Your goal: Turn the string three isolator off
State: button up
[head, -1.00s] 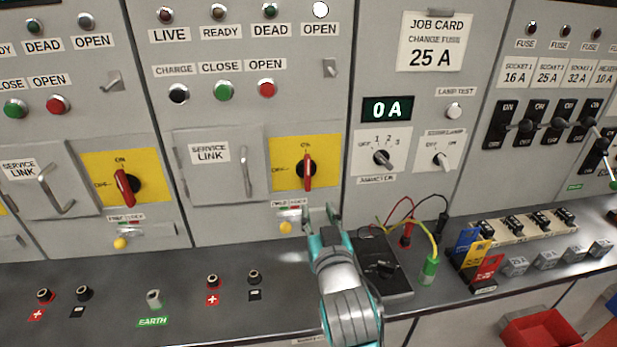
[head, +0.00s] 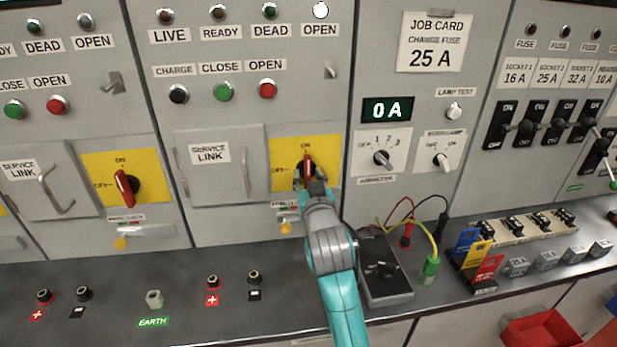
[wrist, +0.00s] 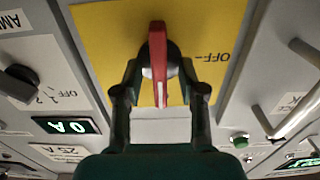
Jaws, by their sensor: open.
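The isolator handle (head: 308,165) is a red lever on a black hub, on a yellow plate (head: 331,152) on the right one of the two fully visible isolator panels. The lever stands upright, toward the ON mark; an OFF mark lies to its left. My gripper (head: 309,182) is at the lever. In the wrist view the red lever (wrist: 157,60) stands between the two dark fingers of my gripper (wrist: 158,82). The fingers are open, with gaps on both sides. The string number is not readable.
A second red isolator handle (head: 125,188) is on the panel to the left. A yellow-knobbed interlock (head: 286,228) sits just below my gripper. A black meter box (head: 384,285) with leads lies on the bench at right. The OPEN lamp (head: 320,10) above is lit white.

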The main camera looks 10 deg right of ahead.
jog(key=shift+w, duration=0.2)
grip_shut()
